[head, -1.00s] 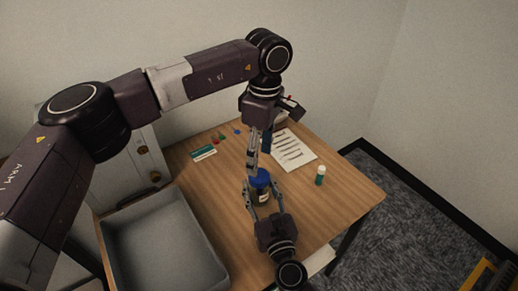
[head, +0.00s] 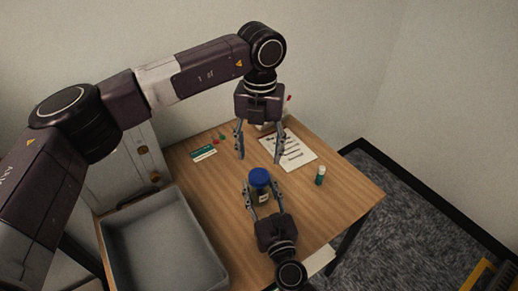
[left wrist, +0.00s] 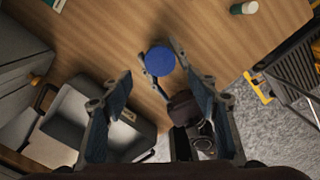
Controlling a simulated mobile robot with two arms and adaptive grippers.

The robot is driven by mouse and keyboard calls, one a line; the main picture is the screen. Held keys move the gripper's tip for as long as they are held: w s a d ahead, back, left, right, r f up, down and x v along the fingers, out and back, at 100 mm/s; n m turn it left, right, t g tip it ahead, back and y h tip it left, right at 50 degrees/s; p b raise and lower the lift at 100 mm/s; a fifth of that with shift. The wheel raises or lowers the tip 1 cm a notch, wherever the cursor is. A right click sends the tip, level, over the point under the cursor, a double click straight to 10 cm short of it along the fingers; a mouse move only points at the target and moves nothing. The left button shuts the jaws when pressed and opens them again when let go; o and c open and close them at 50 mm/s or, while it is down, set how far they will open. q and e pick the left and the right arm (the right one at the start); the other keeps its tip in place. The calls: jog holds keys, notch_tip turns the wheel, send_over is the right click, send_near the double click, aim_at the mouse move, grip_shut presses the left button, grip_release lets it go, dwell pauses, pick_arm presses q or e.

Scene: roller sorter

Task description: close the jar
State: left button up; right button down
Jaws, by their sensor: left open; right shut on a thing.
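The jar (head: 263,198) stands upright on the wooden table with a blue lid (head: 260,175) on its top. The lid also shows as a blue disc in the left wrist view (left wrist: 160,61). I cannot tell how tightly the lid sits. My right gripper (head: 262,192) is shut on the jar's body from the front, one finger on each side. My left gripper (head: 259,157) is open and empty above and behind the lid, apart from it. Its spread fingers frame the left wrist view.
A grey bin (head: 165,245) stands at the table's left front. A printed sheet (head: 295,155) lies at the back, and a small green bottle with a white cap (head: 320,176) stands to the right. A teal and white box (head: 203,153) lies at the back left.

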aim_at(259, 176)
pick_arm(q)
jog(key=n, duration=0.4)
jog(key=shift+r, duration=0.1)
jog(key=shift+f, duration=4)
